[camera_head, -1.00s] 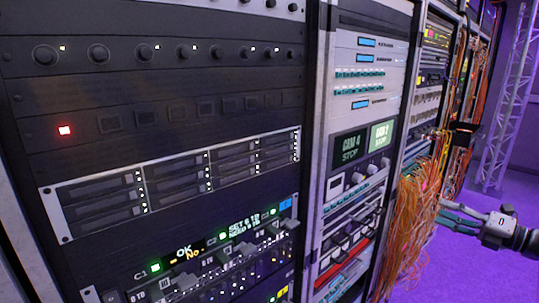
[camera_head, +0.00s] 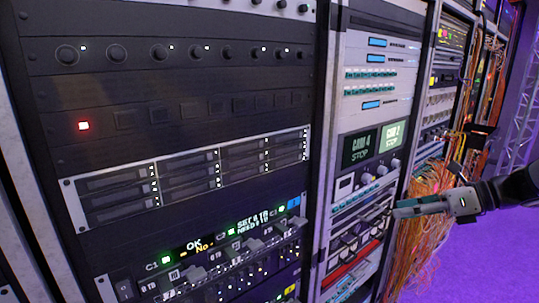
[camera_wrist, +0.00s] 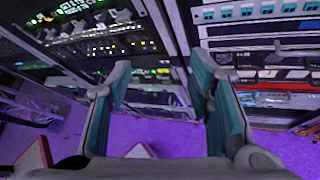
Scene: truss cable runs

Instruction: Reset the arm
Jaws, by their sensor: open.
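My gripper (camera_head: 418,207) reaches in from the right edge in the head view, in front of the rack with the grey modules. Its fingers point left. In the wrist view my gripper (camera_wrist: 160,85) shows two teal-padded fingers spread apart with nothing between them. Past the fingers are the rack fronts and the purple floor. I cannot tell from the head view how far the fingertips are from the rack face.
A black rack panel (camera_head: 170,105) with knobs and a red light fills the left. Two small screens (camera_head: 375,145) read CAM and STOP. Orange cables (camera_head: 425,240) hang below my arm. The purple floor (camera_head: 480,265) is clear at the lower right.

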